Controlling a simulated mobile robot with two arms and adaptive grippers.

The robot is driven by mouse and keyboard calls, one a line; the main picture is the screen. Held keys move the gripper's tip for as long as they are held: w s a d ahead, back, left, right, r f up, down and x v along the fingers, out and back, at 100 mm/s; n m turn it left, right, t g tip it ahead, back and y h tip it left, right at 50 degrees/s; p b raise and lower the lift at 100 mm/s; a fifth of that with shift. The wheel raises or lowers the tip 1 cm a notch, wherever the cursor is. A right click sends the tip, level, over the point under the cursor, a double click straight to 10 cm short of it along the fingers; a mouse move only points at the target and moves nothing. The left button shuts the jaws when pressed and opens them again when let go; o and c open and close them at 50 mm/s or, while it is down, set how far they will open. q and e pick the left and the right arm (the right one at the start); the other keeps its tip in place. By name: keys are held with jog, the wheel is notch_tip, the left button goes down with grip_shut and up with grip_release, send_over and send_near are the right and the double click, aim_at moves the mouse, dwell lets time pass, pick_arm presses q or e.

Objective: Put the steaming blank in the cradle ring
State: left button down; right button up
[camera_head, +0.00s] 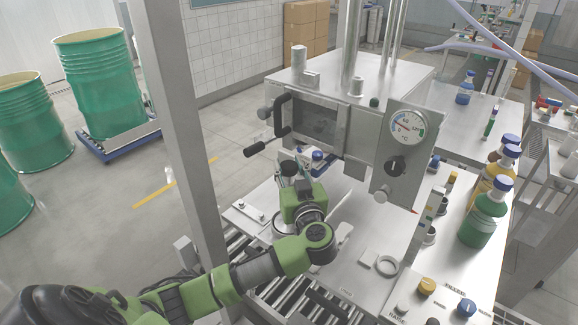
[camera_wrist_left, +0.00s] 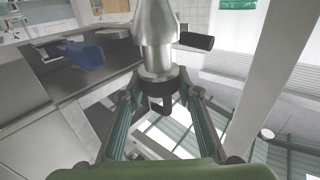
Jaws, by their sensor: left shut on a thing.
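My left gripper (camera_head: 287,168) is in front of the steel chamber, below its door handle. In the left wrist view its two fingers (camera_wrist_left: 158,97) are closed around the dark collar of a polished steel piece (camera_wrist_left: 157,48), which I take to be the steaming blank. The piece tapers and runs out of the top of that view. In the head view my gripper mostly hides it. A pale ring (camera_head: 387,265), which looks like the cradle ring, lies empty on the steel table, right of my left forearm. My right gripper is not in view.
The chamber door handle (camera_head: 268,145) juts out close above my gripper. A blue object (camera_head: 319,157) lies beside it, also in the left wrist view (camera_wrist_left: 82,54). Capped bottles (camera_head: 484,220) line the right side. A grey post (camera_head: 178,110) stands at left. Rollers run below.

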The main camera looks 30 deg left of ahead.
pick_arm(q)
jog(key=c, duration=1.5)
grip_release()
jog(key=shift+f, duration=0.1)
jog(key=b+v, duration=0.2)
jog(key=v, duration=1)
